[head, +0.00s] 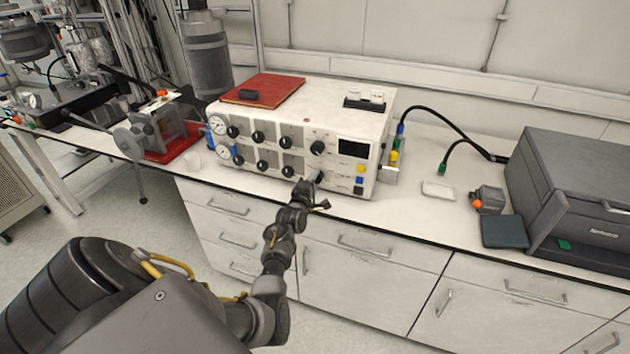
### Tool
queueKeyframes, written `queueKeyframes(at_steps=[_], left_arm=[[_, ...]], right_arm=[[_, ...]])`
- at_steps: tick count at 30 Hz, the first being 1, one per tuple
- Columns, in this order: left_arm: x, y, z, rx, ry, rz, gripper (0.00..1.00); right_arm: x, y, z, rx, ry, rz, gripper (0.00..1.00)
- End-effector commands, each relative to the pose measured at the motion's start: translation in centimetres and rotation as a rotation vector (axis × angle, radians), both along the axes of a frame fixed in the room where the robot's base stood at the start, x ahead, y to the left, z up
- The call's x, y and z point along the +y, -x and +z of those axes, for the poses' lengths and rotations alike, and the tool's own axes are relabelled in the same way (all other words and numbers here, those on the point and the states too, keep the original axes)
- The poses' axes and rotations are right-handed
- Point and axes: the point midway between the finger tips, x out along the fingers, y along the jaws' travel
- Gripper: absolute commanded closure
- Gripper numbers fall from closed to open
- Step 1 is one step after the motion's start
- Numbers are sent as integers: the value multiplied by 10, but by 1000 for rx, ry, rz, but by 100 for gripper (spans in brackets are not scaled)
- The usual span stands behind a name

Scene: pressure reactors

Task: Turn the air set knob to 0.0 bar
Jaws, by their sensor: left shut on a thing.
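A white control box (345,128) stands on the bench, its front panel facing me. The panel has two rows of black knobs, two round gauges at its left end and a dark display (353,149) at the right. My left gripper (314,180) reaches up from below to the lower right part of the panel. It is shut on a knob (319,176) there, which it mostly hides. Another black knob (317,147) sits above it, clear of the gripper. The panel's lettering and any display reading are too small to read. My right gripper is not in view.
A red tray (178,146) stands left. Drawers (240,222) are below the bench edge.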

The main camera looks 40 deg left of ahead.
Motion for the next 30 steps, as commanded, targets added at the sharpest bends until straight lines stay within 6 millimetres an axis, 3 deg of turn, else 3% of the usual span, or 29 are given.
queueKeyframes(at_steps=[9, 25, 26, 30], left_arm=[[-1, 0, -1, -36, 110, -1, 85], [-1, 0, -1, -43, 130, -2, 85], [-1, 0, -1, -43, 130, -2, 60], [-1, 0, -1, -44, 129, -1, 41]], right_arm=[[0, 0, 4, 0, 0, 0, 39], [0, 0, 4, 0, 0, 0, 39], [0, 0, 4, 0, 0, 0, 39], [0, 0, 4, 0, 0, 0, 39]])
